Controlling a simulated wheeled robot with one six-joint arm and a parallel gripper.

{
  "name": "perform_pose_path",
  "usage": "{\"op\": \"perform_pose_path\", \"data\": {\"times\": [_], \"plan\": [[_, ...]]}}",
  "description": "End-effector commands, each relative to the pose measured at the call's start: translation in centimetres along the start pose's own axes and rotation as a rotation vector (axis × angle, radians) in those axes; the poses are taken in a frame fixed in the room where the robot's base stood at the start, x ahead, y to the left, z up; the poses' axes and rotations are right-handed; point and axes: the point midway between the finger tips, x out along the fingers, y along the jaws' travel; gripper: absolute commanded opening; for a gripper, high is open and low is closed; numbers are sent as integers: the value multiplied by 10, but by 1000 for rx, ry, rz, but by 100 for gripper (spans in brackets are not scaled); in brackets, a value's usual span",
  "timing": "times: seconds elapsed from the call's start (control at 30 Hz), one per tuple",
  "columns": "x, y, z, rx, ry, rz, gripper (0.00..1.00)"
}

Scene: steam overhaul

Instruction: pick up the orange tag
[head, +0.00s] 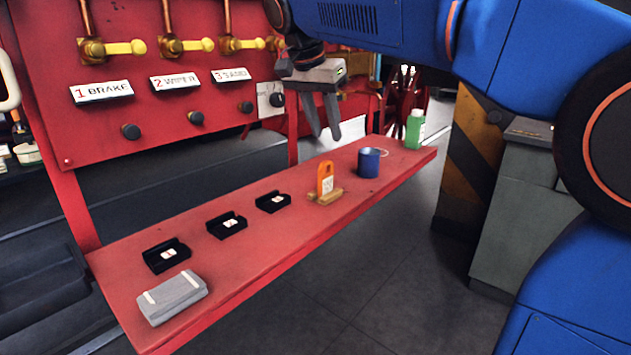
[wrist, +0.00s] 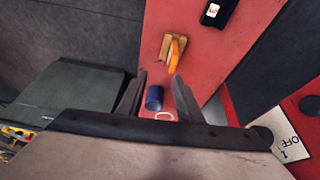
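The orange tag (head: 325,179) stands upright in a small wooden holder (head: 326,198) on the red shelf (head: 300,210). It has a white label on its front. My gripper (head: 325,138) points down in the head view, with its fingers apart and nothing between them. It is above the shelf, apart from the tag. In the wrist view the orange tag (wrist: 174,56) lies beyond the open fingertips (wrist: 158,82), in its wooden holder (wrist: 167,46).
A blue mug (head: 368,163) stands right of the tag, with a green bottle (head: 414,130) farther right. Several black trays (head: 167,255) and a grey box (head: 172,298) are to the left. A red panel (head: 150,135) with yellow-handled valves rises behind.

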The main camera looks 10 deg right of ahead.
Motion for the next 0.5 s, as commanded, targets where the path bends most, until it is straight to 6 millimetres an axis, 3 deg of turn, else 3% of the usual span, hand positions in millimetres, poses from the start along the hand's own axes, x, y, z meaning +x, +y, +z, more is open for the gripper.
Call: {"op": "perform_pose_path", "data": {"times": [0.1, 0.27, 0.5], "plan": [[-8, -17, -3, 47, 12, 13, 33], [-7, -24, -5, 74, 18, 20, 33], [30, -22, -6, 75, 17, 23, 33]]}}
